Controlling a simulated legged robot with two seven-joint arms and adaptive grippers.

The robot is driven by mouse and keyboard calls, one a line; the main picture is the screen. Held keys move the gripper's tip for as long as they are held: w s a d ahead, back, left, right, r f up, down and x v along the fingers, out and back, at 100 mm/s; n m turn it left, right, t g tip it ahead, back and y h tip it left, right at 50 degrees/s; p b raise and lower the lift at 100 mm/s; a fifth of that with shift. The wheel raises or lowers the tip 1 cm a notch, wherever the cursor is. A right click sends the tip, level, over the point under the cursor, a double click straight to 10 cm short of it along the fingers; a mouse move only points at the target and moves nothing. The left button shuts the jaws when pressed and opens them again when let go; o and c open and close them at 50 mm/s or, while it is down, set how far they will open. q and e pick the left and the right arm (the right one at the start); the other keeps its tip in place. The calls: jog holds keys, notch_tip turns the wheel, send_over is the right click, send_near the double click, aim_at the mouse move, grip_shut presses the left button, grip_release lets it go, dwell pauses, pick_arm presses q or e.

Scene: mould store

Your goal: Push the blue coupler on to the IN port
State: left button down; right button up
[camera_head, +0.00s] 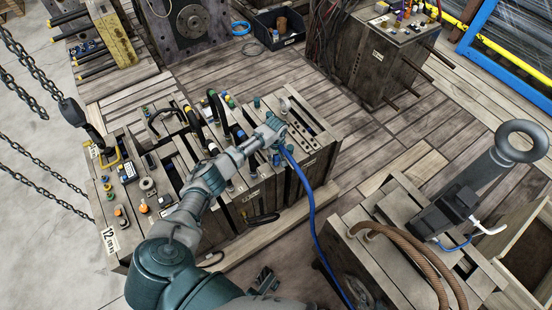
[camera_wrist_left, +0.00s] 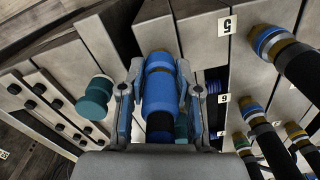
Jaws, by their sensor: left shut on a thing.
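My left gripper (camera_head: 274,130) is over the right end of the near mould block (camera_head: 262,190). In the left wrist view its fingers (camera_wrist_left: 158,95) are shut on the blue coupler (camera_wrist_left: 160,88), one on each side. The coupler has a brass-coloured ring near its far end and a black part at the near end. Its far end is close to the block's face; I cannot tell whether it touches. A blue hose (camera_head: 309,195) hangs from the gripper. I cannot make out the IN port. My right gripper is not in view.
A teal cap (camera_wrist_left: 95,97) stands left of the gripper. Chains (camera_head: 28,62) hang at the left. Another block (camera_head: 380,55) stands at the back.

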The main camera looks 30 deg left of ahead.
pick_arm(q)
jog(key=c, duration=0.7)
grip_release()
notch_tip(320, 180, up, 12)
jog(key=shift+a+f, duration=0.1)
jog(key=shift+f, duration=0.1)
